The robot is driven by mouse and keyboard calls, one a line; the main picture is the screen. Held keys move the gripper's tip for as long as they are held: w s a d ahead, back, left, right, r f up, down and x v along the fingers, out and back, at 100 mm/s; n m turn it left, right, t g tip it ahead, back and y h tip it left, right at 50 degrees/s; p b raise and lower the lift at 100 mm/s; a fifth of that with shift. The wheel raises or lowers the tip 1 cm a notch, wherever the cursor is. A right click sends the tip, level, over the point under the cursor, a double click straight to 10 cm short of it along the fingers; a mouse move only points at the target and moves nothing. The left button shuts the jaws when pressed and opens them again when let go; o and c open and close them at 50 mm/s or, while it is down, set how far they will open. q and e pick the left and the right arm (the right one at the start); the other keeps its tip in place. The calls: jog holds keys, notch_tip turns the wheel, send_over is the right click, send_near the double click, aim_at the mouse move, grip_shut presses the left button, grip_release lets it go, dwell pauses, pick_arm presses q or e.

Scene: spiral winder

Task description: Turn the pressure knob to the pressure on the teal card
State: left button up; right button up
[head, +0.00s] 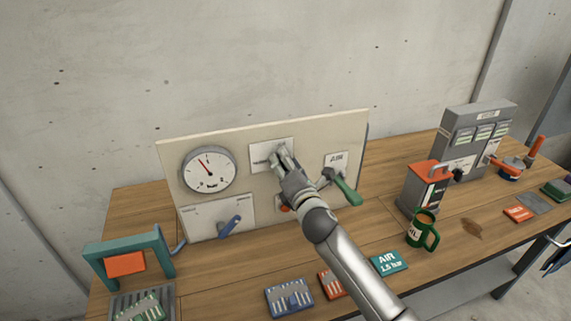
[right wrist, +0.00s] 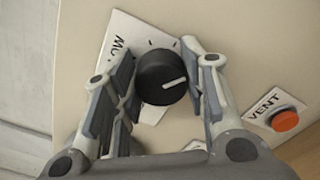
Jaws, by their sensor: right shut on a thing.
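The black pressure knob (right wrist: 163,77) sits on the upright panel between the fingers of my right gripper (right wrist: 162,80). The gripper is shut on it. The knob's white line points right and slightly up in the wrist view. In the head view my right gripper (head: 283,158) covers the knob. The round gauge (head: 209,169) is left of it on the panel, with its red needle pointing up and a little left. The teal card (head: 389,263) lies on the table and reads "AIR 1.5 bar". My left gripper is not in view.
The panel (head: 330,130) also bears a blue lever (head: 229,226), a green handle (head: 348,191) and an orange VENT button (right wrist: 285,121) close to my right gripper. Blue and red trays lie in front.

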jog(key=m, duration=0.4)
jog(key=shift+f+m, duration=0.2)
jog(key=shift+m, duration=0.1)
jog(key=m, duration=0.5)
jog(key=shift+f, duration=0.1)
jog(key=m, duration=0.5)
jog(key=shift+f, duration=0.1)
jog(key=m, duration=0.4)
jog(key=shift+f, duration=0.1)
jog(key=shift+m, duration=0.4)
jog(key=o, duration=1)
